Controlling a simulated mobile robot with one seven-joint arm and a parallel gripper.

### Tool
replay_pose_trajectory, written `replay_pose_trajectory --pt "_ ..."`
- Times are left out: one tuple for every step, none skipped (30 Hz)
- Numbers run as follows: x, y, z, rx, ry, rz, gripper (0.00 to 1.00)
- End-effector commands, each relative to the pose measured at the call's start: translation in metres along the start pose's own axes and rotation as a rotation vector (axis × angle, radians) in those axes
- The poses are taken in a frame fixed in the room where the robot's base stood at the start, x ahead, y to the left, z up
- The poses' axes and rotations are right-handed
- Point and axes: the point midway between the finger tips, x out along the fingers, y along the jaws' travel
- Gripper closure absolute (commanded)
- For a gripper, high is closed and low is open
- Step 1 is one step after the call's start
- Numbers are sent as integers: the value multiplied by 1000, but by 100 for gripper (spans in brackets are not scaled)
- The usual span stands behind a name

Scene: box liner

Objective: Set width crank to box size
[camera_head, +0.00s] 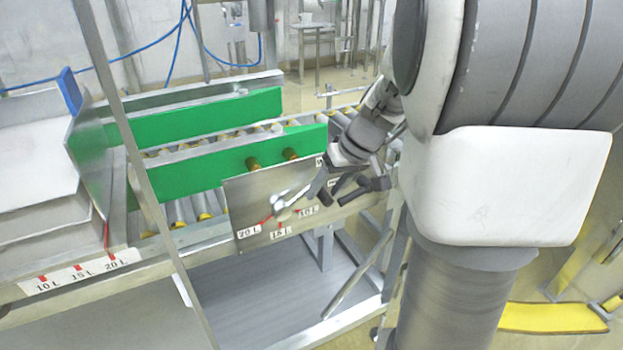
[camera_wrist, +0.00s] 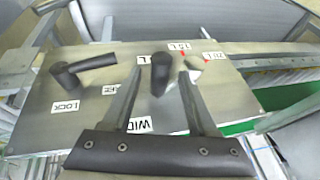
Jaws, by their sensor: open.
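The width crank shows in the wrist view as an upright black knob (camera_wrist: 161,74) beside a pale silver end (camera_wrist: 193,66). Its silver part (camera_head: 279,203) shows in the head view on the metal panel (camera_head: 246,192), near the red 10 L, 15 L and 20 L marks. I cannot tell which mark it points at. My gripper (camera_wrist: 160,77) is open, and the black knob appears between its fingertips; contact is not clear. In the head view my gripper (camera_head: 318,188) is at the panel's right part. No box shows clearly.
A black lock lever (camera_wrist: 85,67) sits left of the knob in the wrist view, by the LOCK label (camera_wrist: 65,106). Green guide rails (camera_head: 215,160) run above the roller conveyor behind the panel. A second size scale (camera_head: 78,274) is at left. A metal post (camera_head: 140,170) stands in front.

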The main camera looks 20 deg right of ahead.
Motion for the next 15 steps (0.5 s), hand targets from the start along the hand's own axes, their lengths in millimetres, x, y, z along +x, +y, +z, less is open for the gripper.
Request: replay_pose_trajectory --pt "0 0 0 0 0 0 41" --pt "0 0 0 0 0 0 41" --pt "0 0 0 0 0 0 46" --pt "0 0 0 0 0 0 52" --pt "0 0 0 0 0 0 57" --pt "0 0 0 0 0 0 64" --pt "0 0 0 0 0 0 70" --pt "0 0 0 0 0 0 75" --pt "0 0 0 0 0 0 82" --pt "0 0 0 0 0 0 88" --pt "0 0 0 0 0 0 93" --pt "0 0 0 0 0 0 100" --pt "0 0 0 0 0 0 100" --pt "0 0 0 0 0 0 100" --pt "0 0 0 0 0 0 100"
